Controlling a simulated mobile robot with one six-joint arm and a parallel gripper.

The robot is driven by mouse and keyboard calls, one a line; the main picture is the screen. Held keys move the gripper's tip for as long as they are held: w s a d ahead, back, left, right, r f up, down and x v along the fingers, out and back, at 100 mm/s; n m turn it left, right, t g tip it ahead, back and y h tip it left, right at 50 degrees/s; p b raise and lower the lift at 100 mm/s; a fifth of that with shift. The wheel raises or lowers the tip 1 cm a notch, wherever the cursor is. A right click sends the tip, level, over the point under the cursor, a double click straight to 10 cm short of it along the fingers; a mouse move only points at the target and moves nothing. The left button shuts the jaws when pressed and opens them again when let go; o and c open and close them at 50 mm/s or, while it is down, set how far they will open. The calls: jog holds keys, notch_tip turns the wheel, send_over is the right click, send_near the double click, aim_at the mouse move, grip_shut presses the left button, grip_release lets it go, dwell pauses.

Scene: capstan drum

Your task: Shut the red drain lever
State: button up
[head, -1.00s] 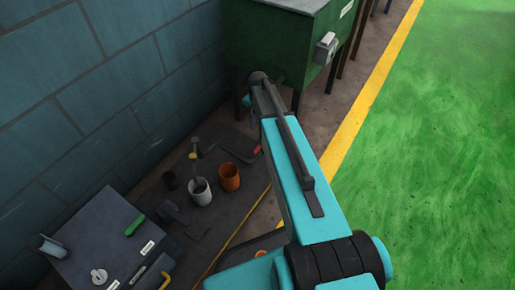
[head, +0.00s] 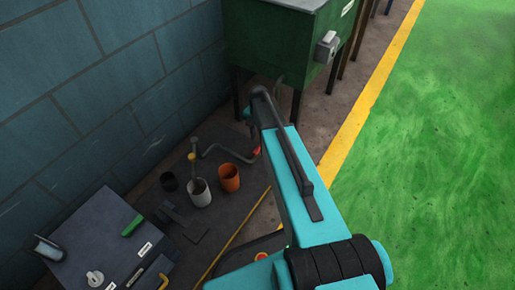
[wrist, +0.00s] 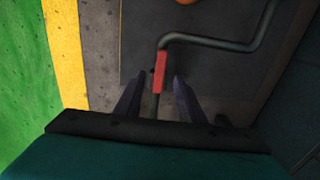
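The red drain lever (wrist: 160,72) shows in the wrist view as a short red section in line with a bent grey pipe. My gripper (wrist: 158,77) is open, with one dark finger on each side of the red section in the picture. I cannot tell whether either finger touches it. In the head view my arm hides the gripper and part of the lever.
The green tank (head: 275,42) stands on dark legs above. The grey pipe (head: 222,149) bends away to the left. An orange cup (head: 229,178), a white cup (head: 200,193) and a grey box (head: 90,240) stand left of my arm. Green floor (head: 440,150) lies clear at right.

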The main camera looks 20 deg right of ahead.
aim_at(258, 149)
jog(key=shift+f+b, duration=1)
jog(key=shift+f, duration=2.45)
grip_shut()
jog(key=shift+a, duration=0.15)
